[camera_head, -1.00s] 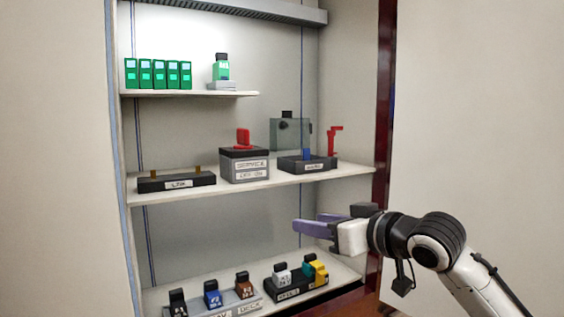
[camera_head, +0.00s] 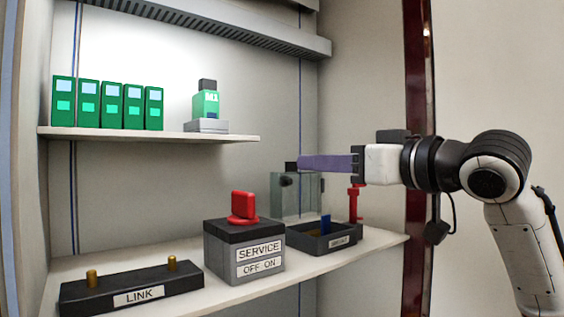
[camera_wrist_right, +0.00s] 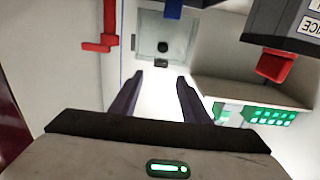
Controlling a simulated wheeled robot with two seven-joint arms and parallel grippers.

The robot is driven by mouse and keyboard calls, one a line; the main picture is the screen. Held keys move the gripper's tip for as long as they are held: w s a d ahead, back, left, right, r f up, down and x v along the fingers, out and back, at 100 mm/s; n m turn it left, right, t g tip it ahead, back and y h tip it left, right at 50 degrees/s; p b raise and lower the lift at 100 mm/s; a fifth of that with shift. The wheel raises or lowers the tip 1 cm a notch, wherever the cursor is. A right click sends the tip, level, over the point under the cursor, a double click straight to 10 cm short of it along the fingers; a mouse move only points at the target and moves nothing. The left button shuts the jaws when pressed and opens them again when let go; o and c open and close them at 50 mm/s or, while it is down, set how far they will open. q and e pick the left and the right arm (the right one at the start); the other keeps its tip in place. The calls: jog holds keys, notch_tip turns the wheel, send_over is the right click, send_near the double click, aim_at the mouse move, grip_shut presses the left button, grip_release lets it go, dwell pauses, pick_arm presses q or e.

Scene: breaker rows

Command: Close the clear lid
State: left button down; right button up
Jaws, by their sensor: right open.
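The clear lid (camera_head: 309,190) stands upright, open, at the back of a black tray-like base (camera_head: 320,248) on the middle shelf. It has a dark knob and a black tab (camera_head: 291,166) at its top edge. In the right wrist view the lid (camera_wrist_right: 150,27) shows upside down, with its knob and tab (camera_wrist_right: 161,63) in line with the gap between my fingers. My right gripper (camera_head: 303,162) is open and empty, level with the lid's top edge; contact cannot be told. It also shows in the wrist view (camera_wrist_right: 160,77). My left gripper is out of view.
A blue piece (camera_head: 325,224) sits in the base, and a red lever (camera_head: 354,203) stands to its right. The grey SERVICE box (camera_head: 245,252) with a red switch is to its left, then the LINK block (camera_head: 132,288). Green modules (camera_head: 108,104) stand on the upper shelf (camera_head: 150,136).

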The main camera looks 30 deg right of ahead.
jog(key=p, duration=0.3)
send_over(294, 189)
jog(key=shift+s+a+r, duration=0.1)
jog(key=shift+s+a, duration=0.1)
jog(key=shift+s, duration=0.2)
jog(key=shift+w, duration=0.5)
grip_shut()
